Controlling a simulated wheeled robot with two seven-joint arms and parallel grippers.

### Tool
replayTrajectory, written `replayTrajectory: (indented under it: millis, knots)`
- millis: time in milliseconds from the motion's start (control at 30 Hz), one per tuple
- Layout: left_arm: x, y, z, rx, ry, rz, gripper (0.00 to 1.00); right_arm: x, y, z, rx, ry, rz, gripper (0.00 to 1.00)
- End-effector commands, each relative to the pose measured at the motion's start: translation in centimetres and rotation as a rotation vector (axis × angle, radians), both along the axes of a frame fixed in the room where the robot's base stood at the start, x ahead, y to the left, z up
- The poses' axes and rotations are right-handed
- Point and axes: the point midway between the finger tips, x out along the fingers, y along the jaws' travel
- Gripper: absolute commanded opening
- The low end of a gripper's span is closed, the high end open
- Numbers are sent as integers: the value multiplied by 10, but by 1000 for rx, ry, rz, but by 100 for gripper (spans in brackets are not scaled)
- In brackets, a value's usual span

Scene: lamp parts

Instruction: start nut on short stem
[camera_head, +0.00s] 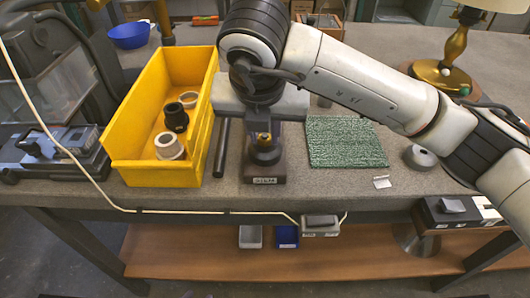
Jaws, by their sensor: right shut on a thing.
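My right gripper (264,134) points down over a small dark stand (265,172) with a label on its front. It is shut on a small brass-coloured piece, likely the nut (264,139), at the top of the stand. The short stem is not clearly visible; the gripper and its wrist cover most of that spot. I cannot tell whether the nut touches a stem or sits just above one. My left gripper is not in view.
A yellow bin (122,140) with several round parts stands left of the stand. A dark rod (222,148) lies between them. A green mat (345,142) lies to the right, near a grey metal disc (419,158). A brass lamp (447,72) stands at the back right.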

Motion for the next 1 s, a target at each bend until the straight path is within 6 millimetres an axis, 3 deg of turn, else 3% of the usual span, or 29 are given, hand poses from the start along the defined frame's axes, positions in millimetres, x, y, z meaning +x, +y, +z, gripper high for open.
replayTrajectory:
  millis: [33, 200, 367, 400, 500, 833, 1000]
  knots:
    - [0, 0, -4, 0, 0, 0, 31, -3, 0, -9, -10, 16, -33, 0]
    - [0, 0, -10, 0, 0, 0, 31, -2, 4, -8, -12, 14, -290, 0]
    - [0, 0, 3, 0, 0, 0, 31, -1, 3, -5, -11, 15, -380, 0]
    - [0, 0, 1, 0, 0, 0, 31, -1, 3, -7, -9, 15, -381, 25]
    - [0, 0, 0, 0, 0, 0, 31, -1, 3, -7, -7, 13, -378, 42]
    - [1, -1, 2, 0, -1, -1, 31, 0, 4, -3, -3, 7, -376, 42]
    - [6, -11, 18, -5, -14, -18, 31, 1, 4, -3, -2, 4, -376, 42]
